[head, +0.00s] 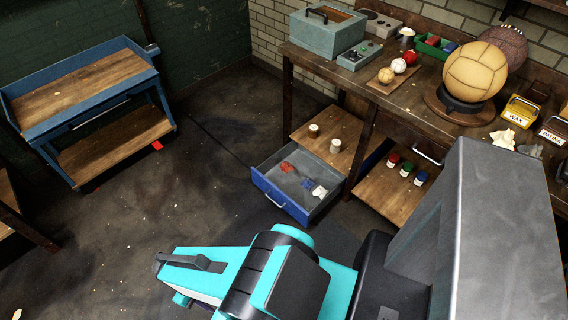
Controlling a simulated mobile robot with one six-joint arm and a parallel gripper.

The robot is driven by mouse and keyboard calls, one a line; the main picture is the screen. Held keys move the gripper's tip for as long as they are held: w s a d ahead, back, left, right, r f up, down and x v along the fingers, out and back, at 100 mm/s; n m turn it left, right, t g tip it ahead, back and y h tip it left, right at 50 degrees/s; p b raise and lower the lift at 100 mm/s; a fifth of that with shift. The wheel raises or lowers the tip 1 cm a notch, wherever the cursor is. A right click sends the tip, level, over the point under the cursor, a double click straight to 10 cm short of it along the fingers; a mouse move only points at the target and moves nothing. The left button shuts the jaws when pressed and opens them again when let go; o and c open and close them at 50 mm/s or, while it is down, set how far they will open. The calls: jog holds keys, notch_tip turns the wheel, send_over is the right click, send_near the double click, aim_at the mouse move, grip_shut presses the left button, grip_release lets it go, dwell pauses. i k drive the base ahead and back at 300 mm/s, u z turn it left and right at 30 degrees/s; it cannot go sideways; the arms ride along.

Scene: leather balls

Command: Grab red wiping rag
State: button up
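A small crumpled red cloth (287,168), which looks like the red wiping rag, lies at the back left inside an open blue drawer (279,199). A blue cloth (308,184) and a white cloth (320,192) lie in front of it and to its right. The drawer stands pulled out low down, under the left end of the workbench (330,70). My teal and grey arm fills the bottom middle and right of the view. My gripper's fingers do not show. The red cloth is uncovered.
Lower wooden shelves beside the drawer hold white pots (335,146) and small coloured jars (406,169). Balls, a toolbox (327,35) and trays crowd the workbench. A blue cart (84,97) stands at the left. The floor between cart and drawer is mostly clear.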

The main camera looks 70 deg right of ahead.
aim_at(285, 166)
jog(key=z, duration=0.45)
jog(key=i, duration=0.6)
jog(key=z, duration=0.85)
jog(key=i, duration=0.55)
jog(key=z, duration=0.3)
